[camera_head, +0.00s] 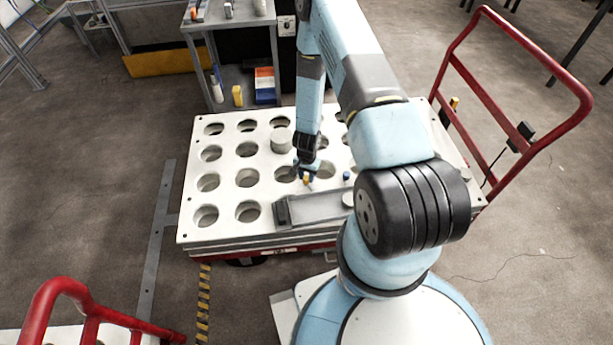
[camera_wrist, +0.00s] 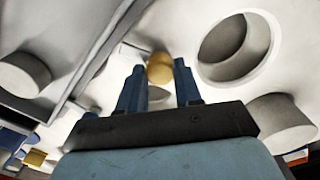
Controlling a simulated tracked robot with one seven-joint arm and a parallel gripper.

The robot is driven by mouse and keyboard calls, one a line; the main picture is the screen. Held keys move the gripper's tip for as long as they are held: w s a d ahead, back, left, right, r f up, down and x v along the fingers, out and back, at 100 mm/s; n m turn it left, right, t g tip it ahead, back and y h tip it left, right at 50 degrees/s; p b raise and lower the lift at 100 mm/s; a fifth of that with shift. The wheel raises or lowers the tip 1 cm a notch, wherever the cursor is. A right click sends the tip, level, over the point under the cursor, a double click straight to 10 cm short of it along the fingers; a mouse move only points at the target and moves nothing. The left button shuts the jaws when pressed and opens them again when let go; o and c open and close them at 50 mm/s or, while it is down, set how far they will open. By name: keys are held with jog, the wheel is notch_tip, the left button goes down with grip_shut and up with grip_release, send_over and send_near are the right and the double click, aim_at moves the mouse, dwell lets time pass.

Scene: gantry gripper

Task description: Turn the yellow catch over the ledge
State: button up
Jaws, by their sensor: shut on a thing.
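The yellow catch (camera_head: 306,181) is a small knob on the white deck, beside the long edge of a low grey panel (camera_head: 318,208). In the wrist view the catch (camera_wrist: 159,68) shows as a rounded yellow end between my two blue fingertips. My gripper (camera_head: 305,173) points down at it and is shut on it; the gripper also shows in the wrist view (camera_wrist: 158,80). The grey panel's rim (camera_wrist: 95,55) runs diagonally at the left of the wrist view. The catch's lower part is hidden, and I cannot tell exactly how it sits against the ledge.
The white deck (camera_head: 226,222) has rows of round holes. A red rail (camera_head: 470,100) rises at right; a shelf (camera_head: 232,60) stands behind.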

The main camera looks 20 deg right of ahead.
aim_at(307, 177)
jog(key=m, duration=0.4)
jog(key=shift+m, duration=0.4)
dwell(0.4)
jog(key=o, duration=1)
jog(key=shift+o, duration=0.2)
jog(key=shift+r, duration=0.1)
notch_tip(307, 177, up, 14)
jog(key=shift+f, duration=0.25)
